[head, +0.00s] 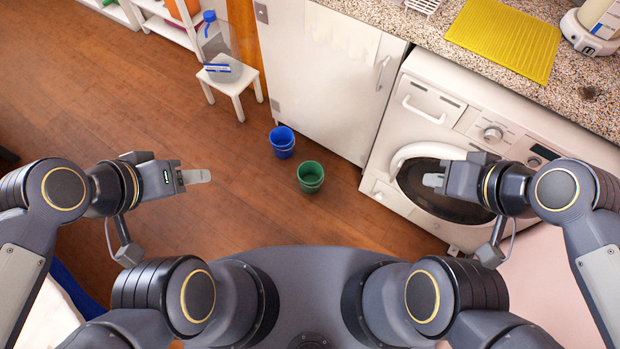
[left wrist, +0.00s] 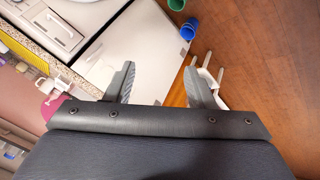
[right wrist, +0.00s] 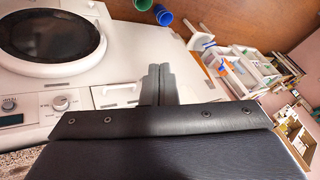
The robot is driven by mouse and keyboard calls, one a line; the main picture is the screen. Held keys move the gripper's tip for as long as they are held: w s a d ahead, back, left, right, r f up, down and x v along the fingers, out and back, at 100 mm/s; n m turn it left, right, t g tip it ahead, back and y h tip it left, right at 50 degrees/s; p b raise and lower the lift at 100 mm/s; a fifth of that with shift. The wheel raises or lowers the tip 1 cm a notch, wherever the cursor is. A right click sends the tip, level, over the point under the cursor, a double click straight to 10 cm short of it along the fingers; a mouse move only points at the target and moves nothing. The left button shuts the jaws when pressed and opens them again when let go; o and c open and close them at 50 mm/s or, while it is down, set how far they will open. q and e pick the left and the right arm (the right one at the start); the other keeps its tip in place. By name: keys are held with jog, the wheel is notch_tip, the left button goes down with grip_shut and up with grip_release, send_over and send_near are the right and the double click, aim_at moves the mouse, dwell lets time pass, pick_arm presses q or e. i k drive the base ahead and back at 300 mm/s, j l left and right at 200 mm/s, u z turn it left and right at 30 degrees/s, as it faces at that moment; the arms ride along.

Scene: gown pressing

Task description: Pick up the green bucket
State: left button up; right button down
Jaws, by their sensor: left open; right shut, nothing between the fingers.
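The green bucket (head: 311,177) stands upright on the wooden floor in the head view, in front of the white cabinet and left of the washing machine. It also shows at the top edge of the left wrist view (left wrist: 177,4) and of the right wrist view (right wrist: 143,4). My left gripper (head: 210,176) is left of the bucket, well apart from it, open and empty; its spread fingers show in the left wrist view (left wrist: 158,80). My right gripper (head: 425,180) is right of the bucket, in front of the washing machine door, with its fingers shut together and empty in the right wrist view (right wrist: 158,68).
A blue bucket (head: 282,142) stands just behind and left of the green one. A white stool (head: 232,84) holds a clear bottle with a blue cap (head: 222,45). The washing machine (head: 384,190) and cabinet (head: 325,80) bound the right and back.

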aim_at(310, 173)
jog(key=i+j+z, duration=0.25)
jog(key=i+j, duration=0.15)
jog(key=j, duration=0.25)
jog(key=i+j+z, duration=0.1)
jog(key=j, duration=0.25)
jog(key=i+j+z, duration=0.1)
jog(key=j, duration=0.3)
jog(key=i+j+z, duration=0.1)
jog(key=i+j, duration=0.15)
jog(key=i+j+z, duration=0.15)
jog(key=j, duration=0.35)
